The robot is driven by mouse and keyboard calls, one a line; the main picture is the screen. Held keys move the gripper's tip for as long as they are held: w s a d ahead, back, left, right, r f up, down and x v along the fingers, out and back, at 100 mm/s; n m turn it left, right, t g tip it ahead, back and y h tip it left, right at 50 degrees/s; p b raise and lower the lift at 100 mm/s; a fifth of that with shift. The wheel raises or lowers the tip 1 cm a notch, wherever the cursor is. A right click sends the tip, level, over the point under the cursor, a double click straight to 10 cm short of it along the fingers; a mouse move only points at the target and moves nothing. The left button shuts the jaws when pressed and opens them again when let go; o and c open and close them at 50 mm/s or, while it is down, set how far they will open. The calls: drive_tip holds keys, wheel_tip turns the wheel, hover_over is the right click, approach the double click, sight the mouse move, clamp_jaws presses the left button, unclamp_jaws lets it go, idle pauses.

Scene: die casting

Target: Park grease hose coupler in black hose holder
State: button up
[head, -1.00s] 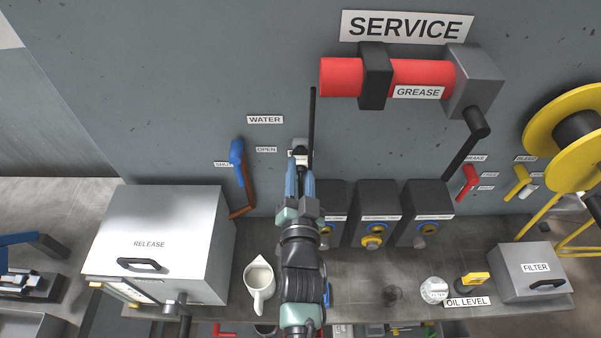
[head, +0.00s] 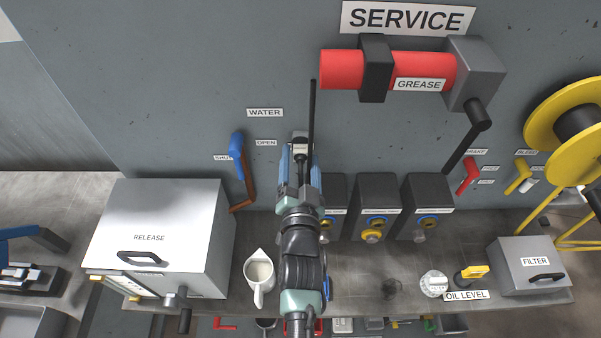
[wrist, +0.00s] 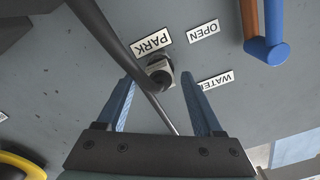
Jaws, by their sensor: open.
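In the wrist view the fingertips (wrist: 157,80) stand apart on either side of a small grey and black fitting (wrist: 160,70) beside the PARK label. This fitting seems to be the hose coupler at its holder; I cannot tell the two apart or how deeply it is seated. The black grease hose (wrist: 116,45) crosses the wrist view from the upper left past the fitting. In the head view the dark hose (head: 312,115) runs upright beside my gripper.
The blue and brown water lever (head: 238,160) is left of my gripper and shows at the wrist view's upper right (wrist: 262,40). Black boxes (head: 376,200) stand close on the right. A white jug (head: 260,275) and the RELEASE box (head: 155,235) are at the lower left.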

drive_tip(key=s+b, duration=0.2)
drive_tip(key=s, duration=1)
drive_tip(key=shift+s, duration=0.4)
drive_tip(key=w+r+n+t+y, duration=0.1)
drive_tip(key=w+r+n+t, duration=0.15)
drive_tip(key=r, duration=1.15)
drive_tip(key=w+r+n+t, duration=0.15)
drive_tip(key=w+r, duration=0.25)
drive_tip(key=r, duration=0.9)
drive_tip(key=s+r+n+t, duration=0.1)
drive_tip(key=s+r, duration=0.4)
drive_tip(key=r, duration=0.7)
drive_tip(key=s+r+n+t+h, duration=0.1)
drive_tip(key=s+r+t, duration=0.3)
drive_tip(key=r, duration=0.8)
drive_tip(key=shift+s+r, duration=0.35)
drive_tip(key=shift+s, duration=0.65)
